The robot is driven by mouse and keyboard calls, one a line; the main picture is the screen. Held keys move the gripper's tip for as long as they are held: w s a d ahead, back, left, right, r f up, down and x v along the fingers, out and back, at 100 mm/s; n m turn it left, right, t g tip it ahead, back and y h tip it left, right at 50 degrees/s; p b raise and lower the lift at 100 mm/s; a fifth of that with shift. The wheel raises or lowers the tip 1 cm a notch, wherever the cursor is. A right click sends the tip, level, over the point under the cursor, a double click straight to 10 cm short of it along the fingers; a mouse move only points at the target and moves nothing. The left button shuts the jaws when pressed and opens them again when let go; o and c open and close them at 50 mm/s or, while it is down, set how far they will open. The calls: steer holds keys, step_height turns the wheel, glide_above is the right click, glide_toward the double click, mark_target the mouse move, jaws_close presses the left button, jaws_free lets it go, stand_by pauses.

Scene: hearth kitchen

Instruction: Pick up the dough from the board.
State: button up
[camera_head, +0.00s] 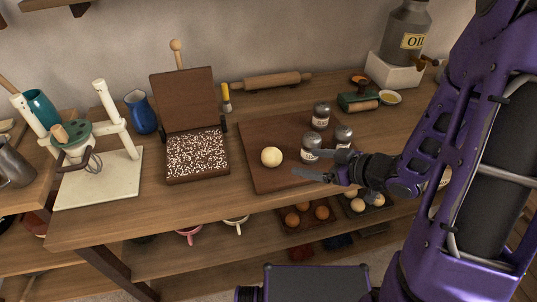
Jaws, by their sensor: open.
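The dough (271,157) is a pale round ball resting on the left part of the dark wooden board (268,183). My gripper (314,165) reaches in from the right, above the board's front right area. Its jaws are open and point left toward the dough, with nothing between them that I can make out. The fingertips look a short way right of the dough and apart from it. How high they are above the board is hard to tell.
Several shakers stand on the board close to my gripper, including a front one (311,147) and a back one (321,116). An open box (197,158) stands left of the board. A rolling pin (272,82) lies behind. The counter's front left (130,222) is clear.

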steer(key=b, duration=0.1)
glide_toward(261, 153)
steer(key=shift+x, duration=2.8)
steer(key=c, duration=0.7)
